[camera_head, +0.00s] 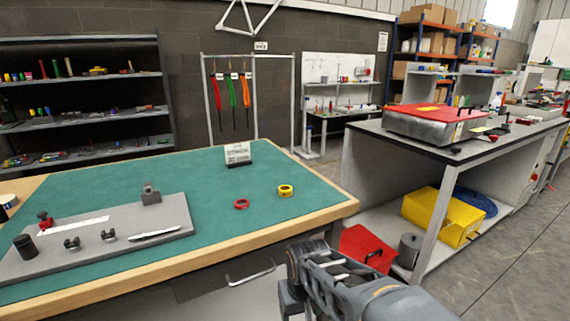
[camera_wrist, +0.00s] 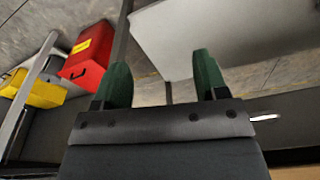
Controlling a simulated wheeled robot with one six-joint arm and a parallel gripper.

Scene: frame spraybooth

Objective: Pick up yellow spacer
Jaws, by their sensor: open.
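The yellow spacer (camera_head: 286,190) is a small yellow ring lying on the green mat of the workbench (camera_head: 150,213) in the head view, near the bench's right end. A red ring (camera_head: 241,203) lies to its left, apart from it. My arm shows at the bottom of the head view, in front of the bench; its gripper tips cannot be made out there. In the wrist view my gripper (camera_wrist: 160,85) has two green fingers spread apart with nothing between them. The yellow spacer does not show in the wrist view.
A small sign block (camera_head: 237,154) stands behind the rings. A grey fixture plate (camera_head: 100,240) with small parts covers the bench's left. To the right, a second bench (camera_head: 455,140) has a red-lidded case (camera_head: 435,118) on top and yellow and red boxes below.

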